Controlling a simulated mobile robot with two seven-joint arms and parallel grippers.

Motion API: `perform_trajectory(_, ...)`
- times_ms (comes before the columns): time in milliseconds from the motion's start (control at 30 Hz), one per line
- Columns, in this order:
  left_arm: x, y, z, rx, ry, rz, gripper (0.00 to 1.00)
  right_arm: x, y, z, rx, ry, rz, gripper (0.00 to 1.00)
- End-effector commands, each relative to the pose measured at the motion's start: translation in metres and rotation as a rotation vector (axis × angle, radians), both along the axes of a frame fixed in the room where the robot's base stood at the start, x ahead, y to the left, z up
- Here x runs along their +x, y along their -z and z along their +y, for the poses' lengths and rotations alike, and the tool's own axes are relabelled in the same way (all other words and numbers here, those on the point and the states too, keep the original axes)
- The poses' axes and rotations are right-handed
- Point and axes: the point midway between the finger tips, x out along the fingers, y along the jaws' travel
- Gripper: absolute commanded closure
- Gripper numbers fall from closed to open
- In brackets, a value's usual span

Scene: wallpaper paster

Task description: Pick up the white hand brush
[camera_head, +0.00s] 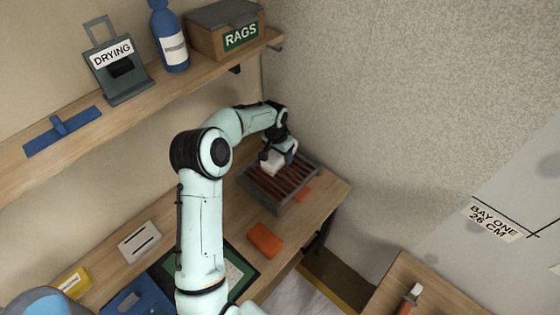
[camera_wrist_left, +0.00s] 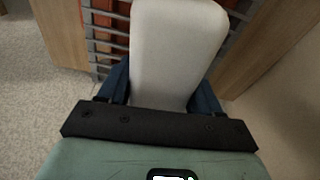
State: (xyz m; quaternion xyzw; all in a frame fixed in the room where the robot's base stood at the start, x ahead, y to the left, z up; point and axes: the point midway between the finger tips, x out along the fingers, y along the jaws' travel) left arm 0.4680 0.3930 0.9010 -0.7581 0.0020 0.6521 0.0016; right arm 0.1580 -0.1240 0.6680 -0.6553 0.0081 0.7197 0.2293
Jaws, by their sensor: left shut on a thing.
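The white hand brush (camera_wrist_left: 175,55) fills the middle of the left wrist view, between the blue fingers of my left gripper (camera_wrist_left: 160,88). In the head view the brush (camera_head: 271,160) shows as a small white block at the end of my left arm. My left gripper (camera_head: 285,152) is shut on it, over the dark slatted rack (camera_head: 262,193) on the bench. Whether the brush still touches the rack, I cannot tell. Its underside is hidden. My right gripper is not in view.
An orange block (camera_head: 265,239) lies on the wooden bench in front of the rack. A shelf above holds a drying stand (camera_head: 119,65), a blue bottle (camera_head: 169,40) and a rags box (camera_head: 226,32). A wall stands close to the right of the rack.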

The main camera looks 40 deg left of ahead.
Motion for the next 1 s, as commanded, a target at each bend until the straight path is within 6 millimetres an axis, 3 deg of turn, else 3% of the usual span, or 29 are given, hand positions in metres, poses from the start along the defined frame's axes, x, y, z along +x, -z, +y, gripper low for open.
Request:
perform_trajectory(33, 0.001, -0.019, 0.000, 0.002, -0.001, -0.008, 0.71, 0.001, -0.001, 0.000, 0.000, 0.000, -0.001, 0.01)
perform_trajectory(200, 0.002, -0.070, 0.001, 0.003, -0.001, -0.009, 0.71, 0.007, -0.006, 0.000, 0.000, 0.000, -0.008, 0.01)
perform_trajectory(500, 0.002, -0.137, 0.000, 0.002, 0.000, -0.006, 0.71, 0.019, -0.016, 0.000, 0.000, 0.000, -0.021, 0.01)
perform_trajectory(700, 0.001, -0.153, 0.001, 0.001, -0.002, -0.003, 0.71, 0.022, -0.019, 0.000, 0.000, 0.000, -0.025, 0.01)
perform_trajectory(1000, 0.000, -0.154, 0.000, 0.000, -0.001, 0.000, 0.71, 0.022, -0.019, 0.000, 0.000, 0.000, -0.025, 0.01)
